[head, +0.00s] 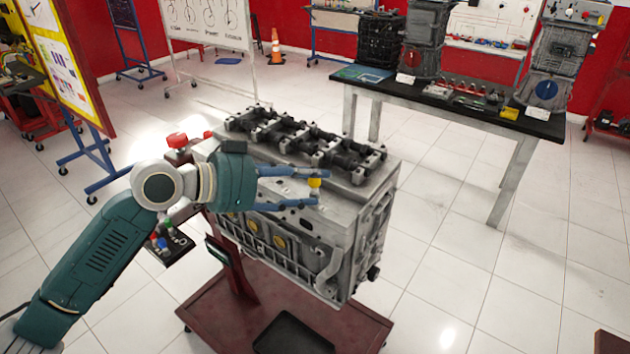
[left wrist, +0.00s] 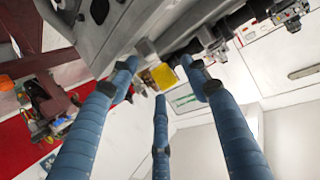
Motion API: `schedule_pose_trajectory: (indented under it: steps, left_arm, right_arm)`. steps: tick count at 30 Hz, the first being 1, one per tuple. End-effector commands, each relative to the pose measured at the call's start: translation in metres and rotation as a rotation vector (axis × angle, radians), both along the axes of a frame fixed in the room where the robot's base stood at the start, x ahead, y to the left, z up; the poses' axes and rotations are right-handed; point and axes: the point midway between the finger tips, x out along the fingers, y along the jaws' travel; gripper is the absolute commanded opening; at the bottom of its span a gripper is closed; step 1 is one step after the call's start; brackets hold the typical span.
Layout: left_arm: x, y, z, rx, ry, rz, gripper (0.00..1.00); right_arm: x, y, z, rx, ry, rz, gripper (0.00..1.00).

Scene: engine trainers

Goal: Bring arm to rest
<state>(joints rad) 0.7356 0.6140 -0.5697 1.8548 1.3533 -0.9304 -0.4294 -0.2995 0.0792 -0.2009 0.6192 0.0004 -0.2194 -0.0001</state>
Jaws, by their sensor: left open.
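My left gripper (head: 318,187) is open over the top of the grey engine block (head: 345,215), its blue fingers reaching to the right. A small part with a yellow top and pale base (head: 315,183) is between the fingertips and appears to stand on the block. The left wrist view shows the yellow top (left wrist: 163,76) among three spread blue fingers, with gaps around it; contact cannot be told. My right gripper is not in view.
The block is on a dark red stand (head: 350,323). A red-topped part (head: 177,141) is behind my left wrist. A dark workbench (head: 455,97) with engine units is at back right, and a whiteboard (head: 208,22) at the back.

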Motion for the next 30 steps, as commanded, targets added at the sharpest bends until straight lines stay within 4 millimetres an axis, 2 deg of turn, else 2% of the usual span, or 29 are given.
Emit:
schedule_pose_trajectory:
  steps: [3, 9, 15, 18, 20, 23, 27, 30]
  left_arm:
    - [-0.012, 0.023, 0.009, 0.004, 0.000, 0.004, 0.47]
    - [-0.031, 0.056, 0.023, 0.003, -0.001, 0.003, 0.47]
    - [-0.042, 0.074, 0.032, 0.000, 0.001, 0.000, 0.47]
    - [-0.047, 0.074, 0.024, 0.007, 0.012, -0.001, 0.47]
    - [-0.052, 0.071, 0.007, 0.024, 0.032, 0.002, 0.47]
    - [-0.069, 0.060, -0.044, 0.071, 0.090, 0.019, 0.47]
    - [-0.110, 0.052, -0.138, 0.165, 0.217, 0.117, 0.47]
    - [-0.144, 0.062, -0.195, 0.231, 0.324, 0.244, 0.47]
  right_arm:
    - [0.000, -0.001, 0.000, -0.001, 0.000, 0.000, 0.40]
    - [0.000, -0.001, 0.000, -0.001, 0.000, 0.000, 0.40]
    - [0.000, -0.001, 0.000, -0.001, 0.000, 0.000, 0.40]
    - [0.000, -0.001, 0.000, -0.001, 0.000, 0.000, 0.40]
    - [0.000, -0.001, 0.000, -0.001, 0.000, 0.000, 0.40]
    - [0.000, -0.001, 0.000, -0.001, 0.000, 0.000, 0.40]
    - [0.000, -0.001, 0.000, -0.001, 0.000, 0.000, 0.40]
    - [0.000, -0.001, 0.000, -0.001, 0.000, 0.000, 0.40]
